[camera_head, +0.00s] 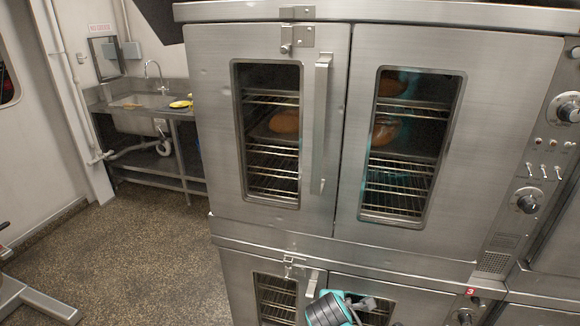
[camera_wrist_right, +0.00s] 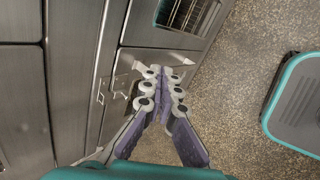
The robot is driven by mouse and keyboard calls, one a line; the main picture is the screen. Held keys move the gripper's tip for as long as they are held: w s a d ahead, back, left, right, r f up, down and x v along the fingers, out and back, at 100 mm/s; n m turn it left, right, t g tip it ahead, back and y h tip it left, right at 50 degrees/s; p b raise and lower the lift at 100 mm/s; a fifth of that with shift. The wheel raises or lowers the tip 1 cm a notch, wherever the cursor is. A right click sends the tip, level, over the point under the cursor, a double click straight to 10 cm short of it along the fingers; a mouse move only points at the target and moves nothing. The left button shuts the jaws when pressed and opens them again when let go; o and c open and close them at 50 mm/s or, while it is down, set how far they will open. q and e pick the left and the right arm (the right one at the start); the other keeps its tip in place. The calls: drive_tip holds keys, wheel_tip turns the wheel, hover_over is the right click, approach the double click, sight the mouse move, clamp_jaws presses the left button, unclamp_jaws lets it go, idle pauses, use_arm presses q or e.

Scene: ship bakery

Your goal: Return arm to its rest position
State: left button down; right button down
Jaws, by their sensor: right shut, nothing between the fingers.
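My right gripper (camera_head: 362,304) is at the bottom of the head view, in front of the lower oven (camera_head: 405,293). In the right wrist view my right gripper (camera_wrist_right: 165,73) is shut, its fingers meeting at the tips with nothing between them. The fingers point toward the steel oven front, near a latch. I cannot tell from the picture how close they are to it. My left gripper shows in neither view.
The upper oven (camera_head: 345,120) has its two windowed doors closed, with brown loaves (camera_head: 285,121) on racks inside. A long vertical handle (camera_head: 321,125) sticks out. A sink (camera_head: 140,115) stands at the back left, with a yellow item beside it. The speckled floor (camera_head: 140,250) at left is mostly clear.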

drive_tip(key=s+d+r+m+y, duration=0.1)
drive_tip(key=s+d+m, duration=0.2)
drive_tip(key=s+m, duration=0.4)
drive_tip(key=s+d+r+m+y, duration=0.1)
drive_tip(key=s+d+r+m, duration=0.1)
drive_tip(key=s+m, duration=0.4)
drive_tip(key=shift+s+d+r+m, duration=0.15)
drive_tip(key=shift+s+d+m, duration=0.45)
drive_tip(key=shift+m, duration=1.2)
drive_tip(key=shift+w+d, duration=0.15)
drive_tip(key=shift+w, duration=0.05)
